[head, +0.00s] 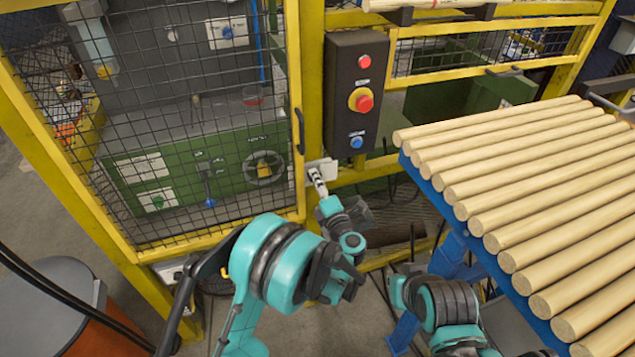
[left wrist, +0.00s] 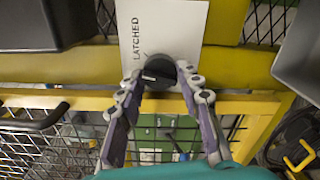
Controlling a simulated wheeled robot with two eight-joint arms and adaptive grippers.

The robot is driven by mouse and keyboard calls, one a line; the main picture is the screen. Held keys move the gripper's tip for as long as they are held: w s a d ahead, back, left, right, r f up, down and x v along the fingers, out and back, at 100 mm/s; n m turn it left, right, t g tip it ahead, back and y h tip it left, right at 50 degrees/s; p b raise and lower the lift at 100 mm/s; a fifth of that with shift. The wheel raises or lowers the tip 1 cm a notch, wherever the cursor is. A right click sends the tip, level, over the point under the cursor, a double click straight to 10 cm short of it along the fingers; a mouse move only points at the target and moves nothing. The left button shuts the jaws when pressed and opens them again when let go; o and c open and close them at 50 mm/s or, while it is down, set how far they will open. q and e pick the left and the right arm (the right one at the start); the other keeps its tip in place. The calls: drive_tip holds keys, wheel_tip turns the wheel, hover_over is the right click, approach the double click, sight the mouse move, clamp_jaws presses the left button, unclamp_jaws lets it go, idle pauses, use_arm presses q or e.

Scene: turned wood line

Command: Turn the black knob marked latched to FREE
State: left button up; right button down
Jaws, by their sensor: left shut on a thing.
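The black knob (left wrist: 160,70) sits on a white plate (left wrist: 176,22) marked LATCHED, which reads sideways in the left wrist view. A pale mark on the knob points to the left of that view. No FREE word can be read. My left gripper (left wrist: 158,84) has its two fingers on either side of the knob, shut on it. In the head view the left gripper (head: 318,178) reaches the white plate (head: 326,168) on the yellow post, and the knob is hidden behind the fingers. My right arm shows at the lower right, but its gripper is out of view.
A dark control box (head: 347,95) with red and blue buttons is above the plate. A yellow mesh gate (head: 190,120) with a black handle (head: 299,130) stands to the left. A blue rack (head: 470,245) of wooden rods (head: 530,190) is to the right, close to my right arm.

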idle(0.3)
use_arm(q)
drive_tip(key=o, duration=1.2)
drive_tip(key=shift+c, duration=0.2)
drive_tip(key=v, duration=1.2)
